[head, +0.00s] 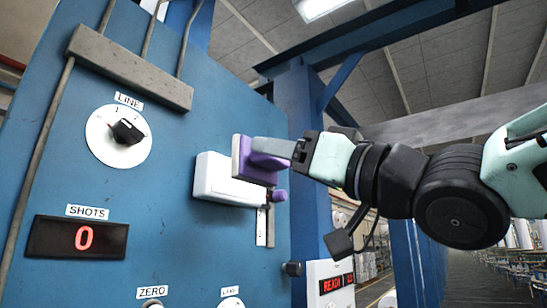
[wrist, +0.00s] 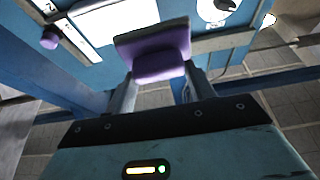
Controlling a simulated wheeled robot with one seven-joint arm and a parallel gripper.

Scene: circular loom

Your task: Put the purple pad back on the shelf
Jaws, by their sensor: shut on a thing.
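The purple pad (head: 243,158) is a flat block with a purple grip on its back. My gripper (head: 275,150) is shut on that grip, and the fingers sit on both sides of it in the wrist view (wrist: 158,85). The pad (wrist: 152,38) is held in front of the blue panel, overlapping the white box (head: 212,180) in the head view. I cannot tell whether they touch. A grey ledge (head: 130,68) juts from the panel at the upper left, with nothing seen on it. I cannot tell for sure which of these is the shelf.
The blue panel (head: 170,230) carries a LINE dial (head: 118,136) and a SHOTS display (head: 77,237) reading 0. A purple knob (head: 279,195) on a slotted plate is just below my gripper. A READY display unit (head: 331,283) stands lower right. Blue beams rise behind.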

